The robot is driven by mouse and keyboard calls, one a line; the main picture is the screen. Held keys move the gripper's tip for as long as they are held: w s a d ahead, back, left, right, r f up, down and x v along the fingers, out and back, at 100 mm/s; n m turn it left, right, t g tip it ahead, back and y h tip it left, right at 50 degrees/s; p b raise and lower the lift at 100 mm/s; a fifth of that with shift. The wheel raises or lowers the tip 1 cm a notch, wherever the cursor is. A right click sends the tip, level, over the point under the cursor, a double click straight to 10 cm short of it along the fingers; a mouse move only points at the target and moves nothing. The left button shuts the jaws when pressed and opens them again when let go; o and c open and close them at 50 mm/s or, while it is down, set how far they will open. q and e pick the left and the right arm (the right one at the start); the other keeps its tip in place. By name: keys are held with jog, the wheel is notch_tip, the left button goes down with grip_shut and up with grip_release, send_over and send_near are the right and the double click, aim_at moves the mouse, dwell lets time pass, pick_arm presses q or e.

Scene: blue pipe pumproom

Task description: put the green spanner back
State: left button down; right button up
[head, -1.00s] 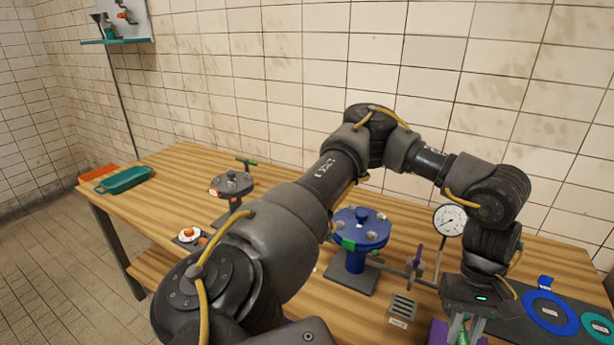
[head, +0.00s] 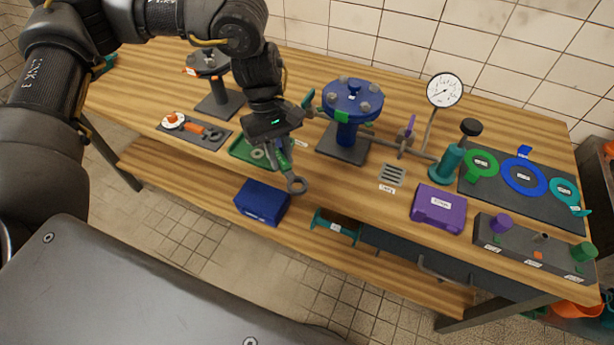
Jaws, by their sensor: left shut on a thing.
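My left gripper (head: 280,147) points down at the bench's front edge, beside the green tray (head: 238,152). It is shut on the green spanner (head: 285,162), whose green handle shows just below the fingers. The spanner's grey ring end (head: 297,185) hangs down and to the right, past the fingers. I cannot tell whether the spanner touches the tray or bench. The gripper and spanner hide part of the tray. My right gripper is not in view.
The blue flanged stand (head: 346,137) is right of the gripper. A grey mat (head: 166,128) with an orange-handled tool is left. A slotted grey block (head: 391,175), purple case (head: 438,208) and gauge (head: 444,90) stand further right. A blue box (head: 262,201) sits below.

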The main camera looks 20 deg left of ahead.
aim_at(284, 171)
pick_arm(q)
jog(key=s+n+b, duration=0.1)
jog(key=s+d+f+n+b, duration=0.1)
jog(key=n, duration=0.1)
jog(key=d+f+n+t+b, duration=0.1)
jog(key=b, duration=0.1)
jog(key=shift+s+f+n+h, duration=0.25)
jog(key=shift+s+n+h, duration=0.05)
jog(key=shift+s, duration=0.1)
jog(key=shift+d+n+t+b, duration=0.15)
jog(key=shift+n+t+b, duration=0.3)
jog(key=shift+n, duration=0.65)
jog(key=w+d+f+p, duration=0.1)
jog(key=w+f, duration=0.2)
jog(key=w, duration=0.1)
jog(key=w+d+f+p, duration=0.1)
jog(key=w+d+f, duration=0.1)
jog(key=w+f, duration=0.1)
jog(key=w+d+f+p, duration=0.1)
jog(key=w+d+f, duration=0.1)
jog(key=w, duration=0.3)
jog(key=shift+f, duration=0.55)
jog(key=shift+w+d+f, duration=0.1)
jog(key=shift+w+f, duration=0.1)
jog(key=shift+f, duration=0.1)
jog(key=shift+f+p, duration=0.35)
notch_tip(284, 171, down, 2)
jog(key=shift+w+f+p, duration=0.1)
jog(key=shift+f+p, duration=0.15)
jog(key=shift+p, duration=0.15)
